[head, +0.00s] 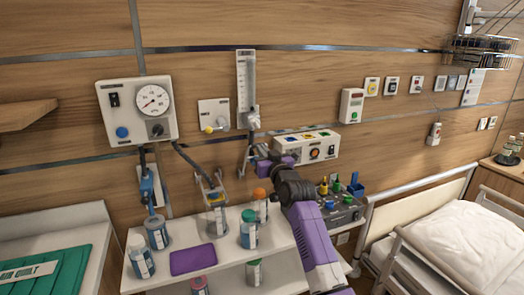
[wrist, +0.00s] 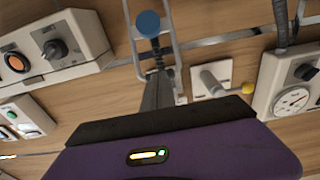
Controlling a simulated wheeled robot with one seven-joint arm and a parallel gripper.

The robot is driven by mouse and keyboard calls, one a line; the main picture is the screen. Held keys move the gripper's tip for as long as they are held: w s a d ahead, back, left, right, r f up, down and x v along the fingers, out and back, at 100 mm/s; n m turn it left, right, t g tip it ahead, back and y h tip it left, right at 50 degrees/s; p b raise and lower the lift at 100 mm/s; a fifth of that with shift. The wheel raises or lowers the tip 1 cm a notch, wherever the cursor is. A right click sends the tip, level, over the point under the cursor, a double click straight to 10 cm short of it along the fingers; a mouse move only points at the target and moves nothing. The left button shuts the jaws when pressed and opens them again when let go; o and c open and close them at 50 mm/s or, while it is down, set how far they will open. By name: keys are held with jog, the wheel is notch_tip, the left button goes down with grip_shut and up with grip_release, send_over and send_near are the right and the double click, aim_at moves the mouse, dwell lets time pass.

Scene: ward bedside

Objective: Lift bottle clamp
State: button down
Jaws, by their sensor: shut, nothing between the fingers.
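In the wrist view a metal wire bracket with two side bars (wrist: 173,45) carries a round blue knob (wrist: 148,25); I take it for the bottle clamp, but cannot tell for certain. My gripper (wrist: 157,72) is shut, its dark fingers pointing at the bracket, tips just short of the knob in the picture. Whether they touch it I cannot tell. In the head view my gripper (head: 250,163) is in front of the wall below the flowmeter (head: 246,90), fingers small and partly hidden. A wire bracket (head: 210,188) stands behind a yellow-topped bottle (head: 217,217).
The white shelf (head: 185,238) below holds several capped bottles, including an orange-capped one (head: 260,205), and a purple pad (head: 193,259). A gauge box (head: 138,110) with hoses hangs at left, a white control box (head: 304,148) at right. A bed (head: 455,245) stands at far right.

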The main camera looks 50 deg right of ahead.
jog(key=shift+g+y, duration=0.4)
jog(key=shift+g, duration=0.2)
jog(key=w+d+r, duration=0.2)
jog(key=w, duration=0.1)
jog(key=w+d+r+p, duration=0.1)
jog(key=w, duration=0.1)
jog(key=shift+r, duration=0.1)
jog(key=shift+w+d+r, duration=0.15)
jog(key=shift+w, duration=0.05)
jog(key=shift+w+r, duration=0.1)
jog(key=shift+r, duration=0.2)
jog(key=shift+r, duration=0.1)
jog(key=b+v, duration=0.1)
jog(key=v, duration=0.7)
jog(key=shift+f, duration=0.25)
